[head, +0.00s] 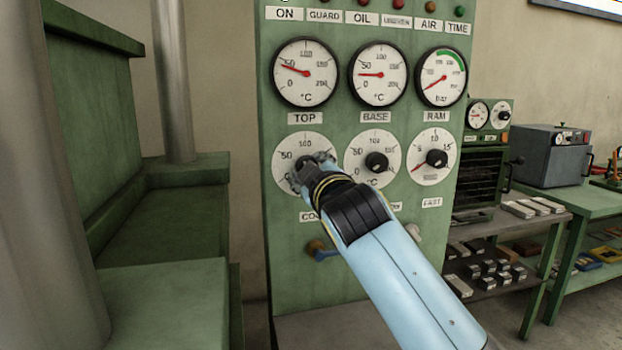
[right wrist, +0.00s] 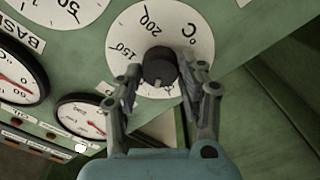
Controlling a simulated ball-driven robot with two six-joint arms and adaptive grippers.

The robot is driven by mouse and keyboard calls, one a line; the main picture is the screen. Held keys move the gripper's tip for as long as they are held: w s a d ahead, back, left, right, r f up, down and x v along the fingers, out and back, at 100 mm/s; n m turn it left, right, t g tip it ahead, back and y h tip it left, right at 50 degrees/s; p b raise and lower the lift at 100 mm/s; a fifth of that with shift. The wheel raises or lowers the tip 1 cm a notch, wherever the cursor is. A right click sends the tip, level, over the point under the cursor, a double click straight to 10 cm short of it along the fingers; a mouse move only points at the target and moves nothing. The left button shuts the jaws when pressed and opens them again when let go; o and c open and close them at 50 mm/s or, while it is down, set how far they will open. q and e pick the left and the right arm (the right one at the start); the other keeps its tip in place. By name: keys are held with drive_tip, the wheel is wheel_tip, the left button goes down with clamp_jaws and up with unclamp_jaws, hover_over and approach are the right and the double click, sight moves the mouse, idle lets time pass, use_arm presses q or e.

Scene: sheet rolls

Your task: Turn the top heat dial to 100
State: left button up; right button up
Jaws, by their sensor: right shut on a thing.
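The top heat dial (head: 283,157) is a round white scale below the TOP label on the green panel. In the right wrist view its black knob (right wrist: 159,66) sits between my right gripper's fingers (right wrist: 160,80), which are shut on its sides. In the head view my right gripper (head: 310,172) covers the knob, so its setting is hidden there. The TOP gauge (head: 305,86) above has its red needle near 50. The scale (right wrist: 185,32) shows 150 and 200 in the right wrist view. My left gripper is not in view.
The BASE dial (head: 360,150) and the timer dial (head: 433,157) sit to the right. A green press (head: 165,270) stands at left. A bench with a grey box oven (head: 550,160) is at right.

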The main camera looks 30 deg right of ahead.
drive_tip(key=m+b, duration=0.2)
drive_tip(key=m, duration=0.4)
drive_tip(key=shift+f+b, duration=0.2)
drive_tip(key=shift+b, duration=0.15)
drive_tip(key=shift+m, duration=0.4)
drive_tip(key=o, duration=1.2)
drive_tip(key=shift+r, duration=0.1)
drive_tip(key=v, duration=0.7)
drive_tip(key=shift+s+a, duration=0.1)
drive_tip(key=shift+s, duration=0.15)
